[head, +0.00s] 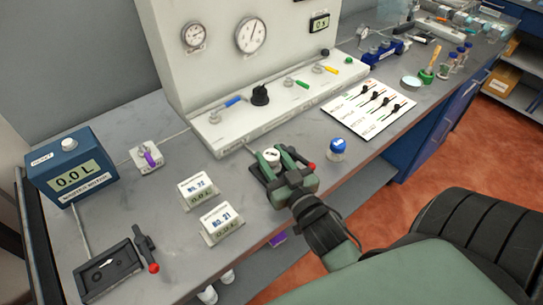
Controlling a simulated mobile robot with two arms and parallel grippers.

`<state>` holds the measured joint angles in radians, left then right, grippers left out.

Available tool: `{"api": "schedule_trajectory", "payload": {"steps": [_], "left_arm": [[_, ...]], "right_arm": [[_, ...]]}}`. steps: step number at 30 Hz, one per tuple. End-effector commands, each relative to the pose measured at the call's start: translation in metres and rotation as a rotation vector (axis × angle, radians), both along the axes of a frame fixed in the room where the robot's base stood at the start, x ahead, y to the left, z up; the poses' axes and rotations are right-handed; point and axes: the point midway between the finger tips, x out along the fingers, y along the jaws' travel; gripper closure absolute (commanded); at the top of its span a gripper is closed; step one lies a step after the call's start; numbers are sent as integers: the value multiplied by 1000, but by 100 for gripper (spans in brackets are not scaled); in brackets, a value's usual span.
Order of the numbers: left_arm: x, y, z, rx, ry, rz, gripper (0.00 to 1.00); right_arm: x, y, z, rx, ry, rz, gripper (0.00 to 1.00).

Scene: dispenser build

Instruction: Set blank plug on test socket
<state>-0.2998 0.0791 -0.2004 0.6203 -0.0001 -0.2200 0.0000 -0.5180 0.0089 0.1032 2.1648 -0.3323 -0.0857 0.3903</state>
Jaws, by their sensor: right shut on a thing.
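I cannot surely tell which thing is the test socket. A small white block with a purple lever (149,158) stands on the bench at the left. My left gripper is not in view.
A blue meter reading 0.0 L (70,178), two small display stands (197,190) and a black red-knobbed fixture (103,272) stand left. A blue-capped white jar (337,149) is right of the gripper. The gauge panel (245,80) rises behind. A marked white board (369,107) lies right.

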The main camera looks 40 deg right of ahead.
Motion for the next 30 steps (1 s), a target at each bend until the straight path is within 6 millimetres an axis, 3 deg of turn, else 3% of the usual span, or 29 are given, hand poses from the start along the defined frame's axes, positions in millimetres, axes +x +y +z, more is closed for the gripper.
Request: {"api": "schedule_trajectory", "payload": {"steps": [13,14,15,24,30], "left_arm": [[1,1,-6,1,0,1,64],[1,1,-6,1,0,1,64],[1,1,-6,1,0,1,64],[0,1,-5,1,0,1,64],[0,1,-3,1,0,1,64]], "right_arm": [[0,0,-10,0,-1,0,100],[0,0,-9,0,-1,0,57],[0,0,-9,0,-1,0,54],[-1,0,-9,0,1,-1,54],[-14,1,-10,1,3,-1,54]]}}
